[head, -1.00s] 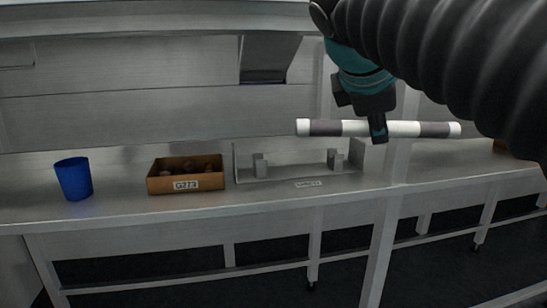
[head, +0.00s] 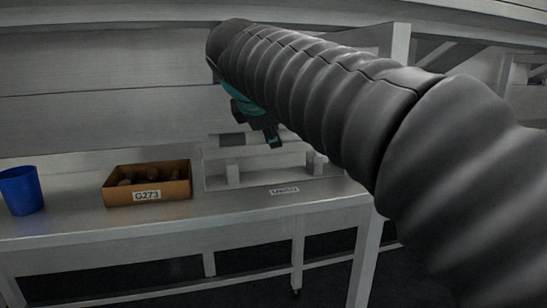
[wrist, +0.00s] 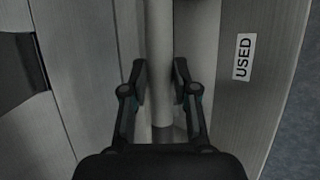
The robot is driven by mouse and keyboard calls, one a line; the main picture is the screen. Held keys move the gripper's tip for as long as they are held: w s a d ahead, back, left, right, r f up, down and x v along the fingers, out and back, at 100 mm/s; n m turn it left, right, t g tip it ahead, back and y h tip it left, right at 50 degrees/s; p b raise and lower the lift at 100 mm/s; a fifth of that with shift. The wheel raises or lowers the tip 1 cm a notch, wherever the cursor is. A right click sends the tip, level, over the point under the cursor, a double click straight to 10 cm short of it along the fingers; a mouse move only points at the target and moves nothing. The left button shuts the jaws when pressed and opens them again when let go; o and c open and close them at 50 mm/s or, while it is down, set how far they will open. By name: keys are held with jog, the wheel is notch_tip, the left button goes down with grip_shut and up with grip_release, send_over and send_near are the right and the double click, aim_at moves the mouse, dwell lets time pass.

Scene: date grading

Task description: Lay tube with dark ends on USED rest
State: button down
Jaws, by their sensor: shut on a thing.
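The tube is white with dark bands near its ends. In the head view its left part (head: 232,140) shows just above the rest, and its right part is largely hidden behind my arm. The grey USED rest (head: 232,175) has two notched uprights on the bench, with a label (head: 284,190) in front. In the wrist view the USED label (wrist: 243,58) reads clearly, right of the tube (wrist: 160,50). My gripper (wrist: 160,85) is shut on the tube near its middle; in the head view it (head: 273,138) is partly covered by my arm. Contact between tube and rest cannot be told.
An orange-brown box (head: 147,195) labelled G273 with several dark dates stands left of the rest. A blue cup (head: 21,190) stands further left. The bench's front edge (head: 190,224) is clear. A bench post (head: 362,260) stands at the right.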

jog(key=shift+w+a+f, duration=0.1)
jog(key=shift+w+f, duration=0.25)
jog(key=shift+w, duration=0.25)
jog(key=shift+w+f, duration=0.35)
jog(key=shift+w, duration=0.2)
jog(key=shift+f+b, duration=0.8)
jog(key=shift+f, duration=1.15)
jog(key=c, duration=0.9)
grip_release()
